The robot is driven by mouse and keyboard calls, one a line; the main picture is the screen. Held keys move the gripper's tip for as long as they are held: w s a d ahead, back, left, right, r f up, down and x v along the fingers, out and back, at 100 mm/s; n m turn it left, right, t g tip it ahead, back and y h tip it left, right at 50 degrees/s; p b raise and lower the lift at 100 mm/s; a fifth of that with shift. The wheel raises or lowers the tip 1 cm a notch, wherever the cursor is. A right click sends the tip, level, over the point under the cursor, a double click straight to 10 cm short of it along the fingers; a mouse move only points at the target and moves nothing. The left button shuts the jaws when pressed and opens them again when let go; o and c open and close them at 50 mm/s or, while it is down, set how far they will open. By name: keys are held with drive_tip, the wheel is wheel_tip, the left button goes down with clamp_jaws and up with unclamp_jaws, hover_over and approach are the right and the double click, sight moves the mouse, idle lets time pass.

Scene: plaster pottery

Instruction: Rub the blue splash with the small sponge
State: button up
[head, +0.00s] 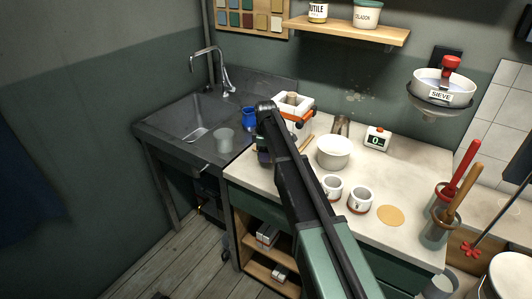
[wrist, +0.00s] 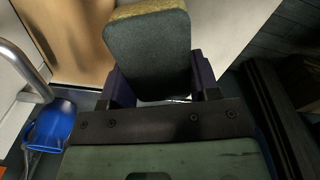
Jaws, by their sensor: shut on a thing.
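The small sponge (wrist: 148,55), a dark grey-green block with a yellowish face, is held between the two purple fingers of my gripper (wrist: 157,82) in the wrist view. My gripper is shut on it. In the head view my gripper (head: 263,145) is over the counter's left end, near the sink, and my arm largely hides it. I cannot make out the sponge there. I cannot pick out a blue splash in either view. Pale spots (head: 356,96) show on the wall behind the counter.
The sink (head: 197,117) is left of the counter (head: 298,172), with a blue jug (head: 249,118) and a grey cup (head: 224,139) beside it. A white bowl (head: 334,152), two mugs (head: 360,200), a timer (head: 377,139) and a white container with an orange clamp (head: 300,110) stand on the counter.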

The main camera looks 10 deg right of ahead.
drive_tip(key=shift+r+p, duration=0.45)
drive_tip(key=shift+r, duration=0.5)
wheel_tip(320, 180, up, 3)
drive_tip(key=p, duration=0.3)
drive_tip(key=shift+r, duration=0.1)
